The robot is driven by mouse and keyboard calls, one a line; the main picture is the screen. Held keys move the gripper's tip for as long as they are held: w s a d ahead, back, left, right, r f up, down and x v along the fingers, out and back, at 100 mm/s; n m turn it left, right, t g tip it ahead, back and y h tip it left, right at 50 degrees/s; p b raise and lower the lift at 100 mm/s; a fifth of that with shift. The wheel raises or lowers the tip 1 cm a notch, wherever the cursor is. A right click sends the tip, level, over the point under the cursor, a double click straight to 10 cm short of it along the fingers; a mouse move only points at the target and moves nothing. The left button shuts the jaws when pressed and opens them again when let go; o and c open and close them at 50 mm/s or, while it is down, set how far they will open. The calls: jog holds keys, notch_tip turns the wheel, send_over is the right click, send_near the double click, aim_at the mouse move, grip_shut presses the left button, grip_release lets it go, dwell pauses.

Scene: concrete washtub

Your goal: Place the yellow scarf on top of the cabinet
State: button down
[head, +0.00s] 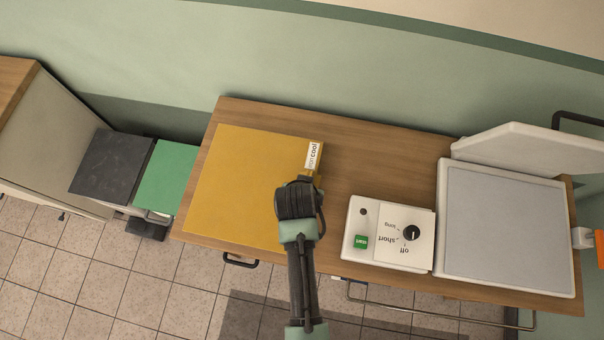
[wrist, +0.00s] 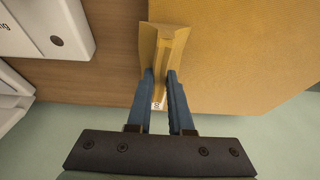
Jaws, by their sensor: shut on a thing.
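The yellow scarf (head: 240,175) lies spread out nearly square on the left part of a wooden worktop (head: 350,150) with a dark handle on its front. It has a white printed label at its far right corner. My gripper (wrist: 161,76) is shut on a raised fold at the scarf's right edge, near the label. The scarf (wrist: 240,50) spreads to the right in the wrist view. In the head view my gripper (head: 300,195) hides part of that edge, and its fingertips are hard to see. I cannot tell which piece of furniture is the cabinet.
A white control box (head: 388,234) with a dial and a white grey-topped machine (head: 505,228) with a raised lid stand to the right. Green (head: 167,177) and dark grey (head: 110,167) blocks stand left. A wood-topped unit (head: 15,85) is at far left.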

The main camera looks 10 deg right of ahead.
jog(key=shift+f, duration=2.7)
jog(key=c, duration=0.8)
grip_release()
